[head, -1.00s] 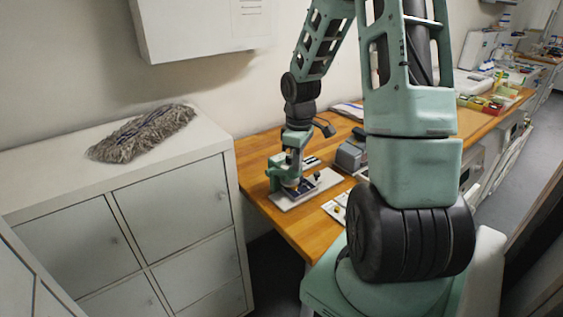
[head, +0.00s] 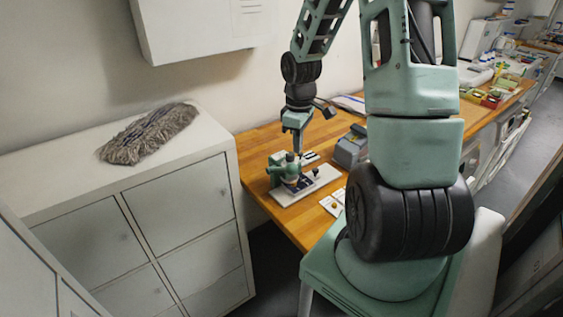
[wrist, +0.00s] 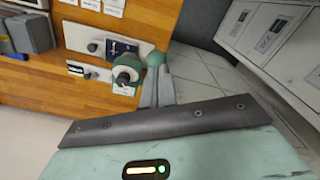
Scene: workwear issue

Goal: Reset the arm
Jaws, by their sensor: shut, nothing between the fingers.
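My gripper (head: 298,149) hangs pointing down over the wooden table, just above a small green press-like device (head: 289,170) on a pale base plate. It is shut with nothing between its fingers. The head view does not make clear whether the fingertips clear the device's top. In the wrist view the grey fingers (wrist: 158,92) stand close together, with the green device (wrist: 128,74) beside them. A round green knob shows at their tips. My arm comes down from above, and its nearer links hide part of the table.
A grey box (head: 351,148) stands on the table right of the device, with small plates near the front edge. A white cabinet (head: 180,200) with a grey mop head (head: 148,134) on top stands at left. A white wall cabinet (head: 205,25) hangs above. Farther right are bottles and trays.

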